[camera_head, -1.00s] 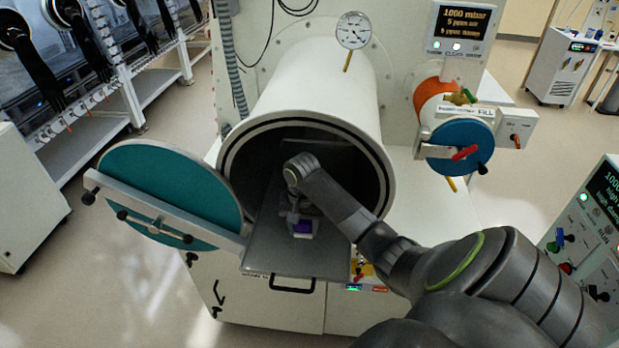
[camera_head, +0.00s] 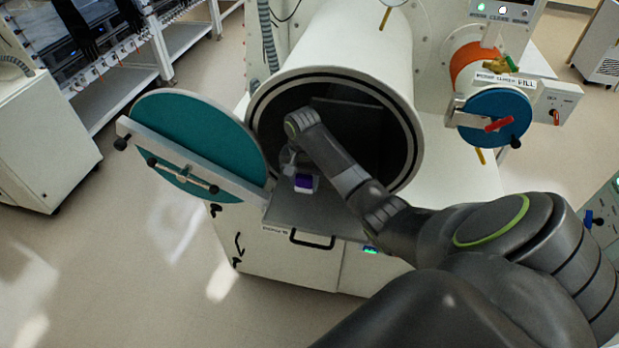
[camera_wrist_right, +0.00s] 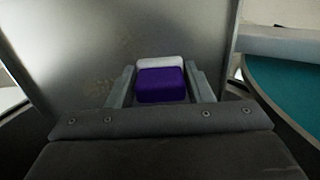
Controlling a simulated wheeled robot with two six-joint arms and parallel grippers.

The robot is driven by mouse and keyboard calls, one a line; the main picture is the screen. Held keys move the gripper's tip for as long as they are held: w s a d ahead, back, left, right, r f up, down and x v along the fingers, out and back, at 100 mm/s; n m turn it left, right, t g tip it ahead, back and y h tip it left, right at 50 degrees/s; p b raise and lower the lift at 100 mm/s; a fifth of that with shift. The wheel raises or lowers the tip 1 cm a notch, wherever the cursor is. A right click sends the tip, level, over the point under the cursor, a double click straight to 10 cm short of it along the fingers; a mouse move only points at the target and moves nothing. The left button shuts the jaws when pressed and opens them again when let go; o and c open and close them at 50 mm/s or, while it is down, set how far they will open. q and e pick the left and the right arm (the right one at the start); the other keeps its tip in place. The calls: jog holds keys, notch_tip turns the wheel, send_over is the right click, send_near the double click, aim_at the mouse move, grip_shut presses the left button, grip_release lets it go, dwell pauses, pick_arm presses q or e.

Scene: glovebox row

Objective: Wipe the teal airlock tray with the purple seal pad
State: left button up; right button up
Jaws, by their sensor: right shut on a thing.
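The airlock tray (camera_head: 285,210) is a flat grey metal plate sticking out of the round chamber mouth beside the teal door; the tray itself looks grey, not teal. My right gripper (camera_wrist_right: 160,88) is shut on the purple seal pad (camera_wrist_right: 160,84), which has a white part at its far side. In the head view the purple pad (camera_head: 304,183) is low over the tray's left part, seemingly against it. Faint brownish smudges (camera_wrist_right: 122,45) show on the tray in the wrist view. My right forearm hides part of the tray. My left gripper is not in view.
The open teal round door (camera_head: 195,130) stands left of the tray, with a bar (camera_head: 195,170) across it. The chamber's dark ring (camera_head: 418,140) surrounds the tray's inner end. A small blue-lidded port (camera_head: 490,122) sits at the right. Floor is clear at the lower left.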

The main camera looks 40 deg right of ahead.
aim_at(322, 190)
jog(key=shift+w+d, duration=0.35)
jog(key=shift+w, duration=0.05)
jog(key=shift+s+d+f, duration=0.15)
jog(key=shift+s+d, duration=0.05)
jog(key=shift+d, duration=0.1)
jog(key=shift+s+d, duration=1.35)
jog(key=shift+s, duration=0.25)
jog(key=shift+s+d+r, duration=0.15)
jog(key=shift+s+d, duration=1.05)
jog(key=shift+s, duration=0.15)
jog(key=shift+s+d+r, duration=0.1)
jog(key=shift+s+d, duration=1.1)
jog(key=shift+s, duration=0.15)
jog(key=shift+w+a+r, duration=0.1)
jog(key=shift+w, duration=0.05)
jog(key=shift+r, duration=2.95)
